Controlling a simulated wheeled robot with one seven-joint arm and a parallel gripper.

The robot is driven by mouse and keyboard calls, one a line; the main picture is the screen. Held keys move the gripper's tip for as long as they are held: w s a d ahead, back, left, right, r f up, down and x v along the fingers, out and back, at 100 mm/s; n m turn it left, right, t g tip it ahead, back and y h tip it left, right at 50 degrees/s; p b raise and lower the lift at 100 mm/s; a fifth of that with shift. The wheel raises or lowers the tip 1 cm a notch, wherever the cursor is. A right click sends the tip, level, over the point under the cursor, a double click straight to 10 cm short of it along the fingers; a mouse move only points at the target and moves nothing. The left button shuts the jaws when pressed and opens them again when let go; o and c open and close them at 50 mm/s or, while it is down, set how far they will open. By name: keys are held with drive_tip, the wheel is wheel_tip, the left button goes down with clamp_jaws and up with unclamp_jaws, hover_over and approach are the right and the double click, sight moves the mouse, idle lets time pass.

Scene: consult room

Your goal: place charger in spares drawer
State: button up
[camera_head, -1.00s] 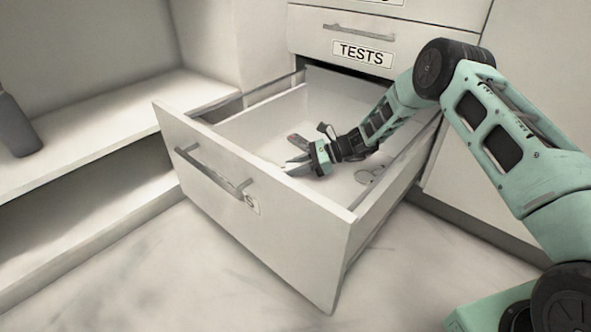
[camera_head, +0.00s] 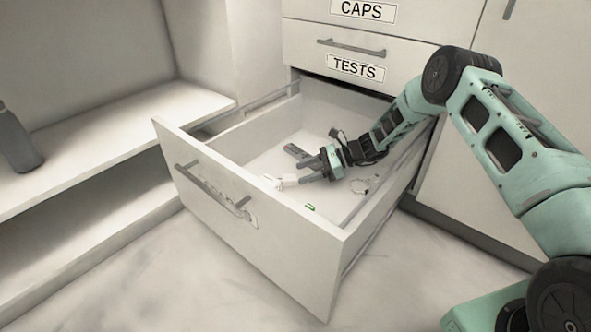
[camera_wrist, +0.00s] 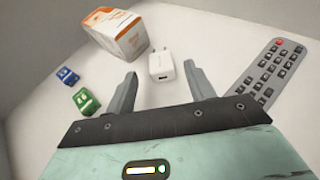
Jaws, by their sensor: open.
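The white charger (camera_wrist: 161,66) lies on the drawer floor between and just ahead of my open fingertips, with a visible gap on each side. In the head view a small white shape at the fingertips appears to be the charger (camera_head: 290,180). My gripper (camera_head: 303,177) is open, low inside the open bottom drawer (camera_head: 285,215); its fingers also show in the wrist view (camera_wrist: 161,72). The drawer's front label is too blurred to read.
In the drawer, an orange-and-white box (camera_wrist: 118,35) lies left of the charger, a grey remote (camera_wrist: 268,72) right, and small blue (camera_wrist: 67,76) and green (camera_wrist: 86,100) items farther left. A ring-like item (camera_head: 363,185) lies behind my gripper. The TESTS drawer (camera_head: 355,69) above is shut.

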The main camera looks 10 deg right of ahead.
drive_tip(key=shift+p+v, duration=0.45)
drive_tip(key=shift+v, duration=0.85)
drive_tip(key=s+a+r+n+g+h+p, duration=0.3)
drive_tip(key=s+a+r+n+p, duration=0.3)
drive_tip(key=s+r, duration=0.5)
drive_tip(key=s+a+r+n+g+h+p, duration=0.3)
drive_tip(key=s+a+r+n, duration=0.45)
drive_tip(key=r, duration=0.75)
drive_tip(key=s+d+r+n+t+h+p, duration=0.25)
drive_tip(key=s+r+n+p, duration=0.25)
drive_tip(key=s+r+n, duration=0.5)
drive_tip(key=s+d+r+n+t+h+p, duration=0.15)
drive_tip(key=s+r+n+h+p, duration=0.4)
drive_tip(key=s, duration=0.85)
wheel_tip(320, 180, up, 40)
drive_tip(key=d+m+y+p, duration=0.1)
drive_tip(key=p, duration=3.7)
drive_tip(key=shift+f+m, duration=0.2)
drive_tip(key=shift+m, duration=0.1)
